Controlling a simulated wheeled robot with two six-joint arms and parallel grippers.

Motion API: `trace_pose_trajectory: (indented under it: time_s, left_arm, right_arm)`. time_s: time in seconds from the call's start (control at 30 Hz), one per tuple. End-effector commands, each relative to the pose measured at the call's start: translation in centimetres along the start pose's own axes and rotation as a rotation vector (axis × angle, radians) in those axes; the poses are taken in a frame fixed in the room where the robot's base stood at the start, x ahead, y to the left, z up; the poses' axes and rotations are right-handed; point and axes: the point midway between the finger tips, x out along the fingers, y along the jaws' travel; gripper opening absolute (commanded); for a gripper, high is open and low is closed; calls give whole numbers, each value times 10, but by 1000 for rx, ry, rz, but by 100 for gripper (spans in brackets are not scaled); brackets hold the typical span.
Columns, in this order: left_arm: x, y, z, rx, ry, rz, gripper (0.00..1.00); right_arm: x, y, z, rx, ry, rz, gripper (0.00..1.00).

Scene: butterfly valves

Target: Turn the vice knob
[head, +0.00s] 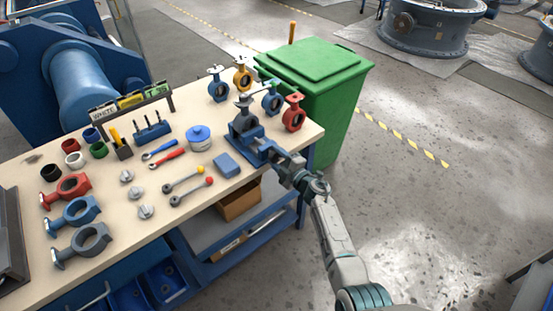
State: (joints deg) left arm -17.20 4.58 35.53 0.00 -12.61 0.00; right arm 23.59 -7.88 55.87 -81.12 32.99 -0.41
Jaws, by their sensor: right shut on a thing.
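The blue vice (252,143) is at the right front part of the workbench, close to its right edge. A grey part (244,110) stands up in or just behind its jaws; I cannot tell exactly how it is held. My right gripper (277,157) comes in from the lower right and is at the front end of the vice, shut on the vice knob. The knob is small here and mostly hidden by the fingers, so its turn angle does not show. My left gripper is not in view.
The workbench (50,157) carries valves, rings, wrenches and a blue-lidded pot (199,138). A small blue block (227,166) lies left of the vice. Several coloured valves, including a red one (293,113), stand behind it. A green bin (335,95) stands beyond the right edge.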

Motion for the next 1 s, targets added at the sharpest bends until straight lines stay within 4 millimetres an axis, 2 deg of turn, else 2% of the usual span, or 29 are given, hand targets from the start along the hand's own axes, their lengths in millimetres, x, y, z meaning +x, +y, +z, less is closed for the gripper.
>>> trace_pose_trajectory:
  time_s: [1.0]
  left_arm:
    - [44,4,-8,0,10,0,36]
  right_arm:
    - [-1,-6,2,-964,0,-2,24]
